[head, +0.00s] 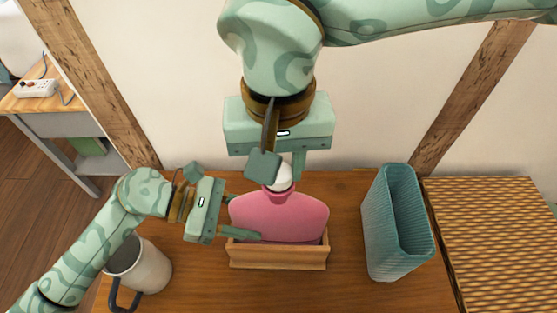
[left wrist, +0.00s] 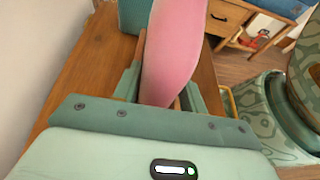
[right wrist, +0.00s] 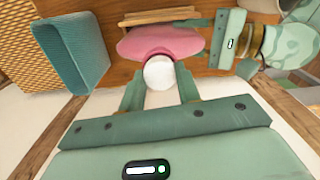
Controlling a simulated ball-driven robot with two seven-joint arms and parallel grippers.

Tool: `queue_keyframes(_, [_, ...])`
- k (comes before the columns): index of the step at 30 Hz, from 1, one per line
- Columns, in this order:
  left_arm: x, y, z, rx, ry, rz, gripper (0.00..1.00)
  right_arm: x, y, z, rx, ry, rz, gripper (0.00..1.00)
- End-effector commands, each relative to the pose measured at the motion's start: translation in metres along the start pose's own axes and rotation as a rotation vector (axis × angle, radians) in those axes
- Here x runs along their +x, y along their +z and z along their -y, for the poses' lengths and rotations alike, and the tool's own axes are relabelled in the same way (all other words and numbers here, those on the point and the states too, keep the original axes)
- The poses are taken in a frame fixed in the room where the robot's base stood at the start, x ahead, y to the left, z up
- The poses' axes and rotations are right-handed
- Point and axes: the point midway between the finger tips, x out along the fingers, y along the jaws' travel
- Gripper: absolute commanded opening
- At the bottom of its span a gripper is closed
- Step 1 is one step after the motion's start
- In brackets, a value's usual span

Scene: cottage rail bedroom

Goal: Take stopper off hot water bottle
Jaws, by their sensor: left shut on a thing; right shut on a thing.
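The pink hot water bottle (head: 280,217) stands upright in a shallow wooden holder (head: 278,257) on the table. Its white stopper (head: 281,179) is at the neck, partly hidden by my right gripper in the head view. My left gripper (head: 245,218) is shut on the bottle's body from the left; the left wrist view shows the pink side (left wrist: 172,55) between its fingers. My right gripper (head: 281,170) is above the bottle, shut on the stopper. In the right wrist view the stopper (right wrist: 159,73) sits between the fingers, against the pink neck; whether it still touches the neck is unclear.
A teal ribbed bin (head: 394,225) stands to the right of the holder, with a woven box (head: 490,235) beyond it. A grey mug (head: 140,268) stands at the left front, under my left arm. The wall is close behind the table.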

Motion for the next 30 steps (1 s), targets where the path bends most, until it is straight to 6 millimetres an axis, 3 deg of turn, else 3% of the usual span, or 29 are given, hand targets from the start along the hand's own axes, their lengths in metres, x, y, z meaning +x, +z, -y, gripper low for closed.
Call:
queue_keyframes(3, [0.0003,0.0002,0.0007,0.005,-0.002,-0.001,0.00,-0.0009,-0.0014,0.0002,-0.338,0.000,-0.007,0.06])
queue_keyframes(9, [0.0004,0.0002,0.0008,0.005,-0.002,-0.001,0.00,-0.0010,-0.0012,0.0005,-0.698,0.001,-0.007,0.06])
queue_keyframes(19, [0.0006,0.0003,0.0010,0.004,-0.003,-0.001,0.00,-0.0011,-0.0010,0.0008,-0.755,0.000,-0.007,0.06])
queue_keyframes(20, [0.0006,0.0003,0.0010,0.004,-0.003,-0.001,0.00,-0.0011,-0.0010,0.0009,-0.755,0.000,-0.007,0.36])
queue_keyframes(22, [0.0006,0.0003,0.0010,0.004,-0.003,0.000,0.00,-0.0011,-0.0009,0.0009,-0.754,0.000,-0.007,0.55])
queue_keyframes(30, [0.0005,0.0002,0.0009,0.001,-0.003,0.000,0.00,-0.0011,-0.0002,0.0006,-0.753,0.001,-0.004,0.55])
